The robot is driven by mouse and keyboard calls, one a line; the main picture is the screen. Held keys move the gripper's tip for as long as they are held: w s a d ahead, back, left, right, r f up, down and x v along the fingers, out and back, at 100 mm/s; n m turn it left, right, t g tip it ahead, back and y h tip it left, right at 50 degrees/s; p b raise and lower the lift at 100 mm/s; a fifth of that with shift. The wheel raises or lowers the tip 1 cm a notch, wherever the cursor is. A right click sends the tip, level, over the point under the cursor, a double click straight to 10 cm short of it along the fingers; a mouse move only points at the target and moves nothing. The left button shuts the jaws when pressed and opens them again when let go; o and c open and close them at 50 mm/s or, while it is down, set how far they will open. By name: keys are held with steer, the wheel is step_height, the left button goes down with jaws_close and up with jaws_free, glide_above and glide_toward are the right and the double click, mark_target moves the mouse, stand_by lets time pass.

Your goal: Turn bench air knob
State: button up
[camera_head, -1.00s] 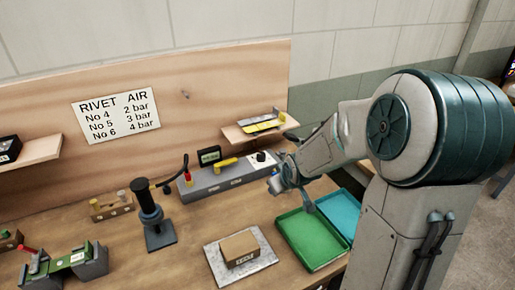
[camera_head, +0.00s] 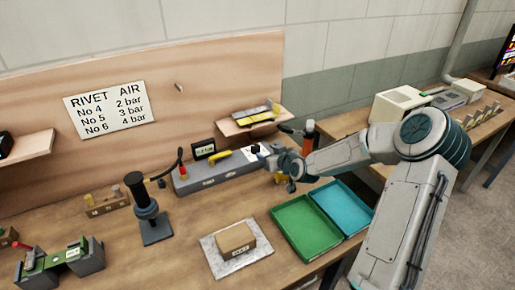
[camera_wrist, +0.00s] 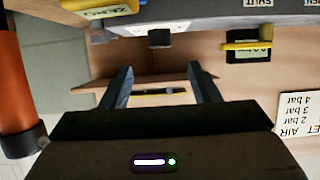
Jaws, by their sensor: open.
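The bench air unit is a long grey box (camera_head: 222,174) at the back of the bench, with a small digital display (camera_head: 204,150) and a yellow lever (camera_head: 220,154). The fingers look empty and apart from the knob. The display and yellow lever (camera_wrist: 245,46) show to the right there.
An orange-bodied tool (camera_head: 308,138) stands close to my gripper; it looms at left in the wrist view (camera_wrist: 18,80). A small shelf (camera_head: 230,128) is above the unit. Green (camera_head: 303,252) and blue (camera_head: 340,228) trays lie in front. A black stand (camera_head: 146,208) is left.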

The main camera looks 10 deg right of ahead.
mark_target(257, 148)
steer(key=p+x, duration=0.2)
steer(key=x, duration=0.8)
steer(key=shift+f, duration=0.1)
steer(key=c, duration=1)
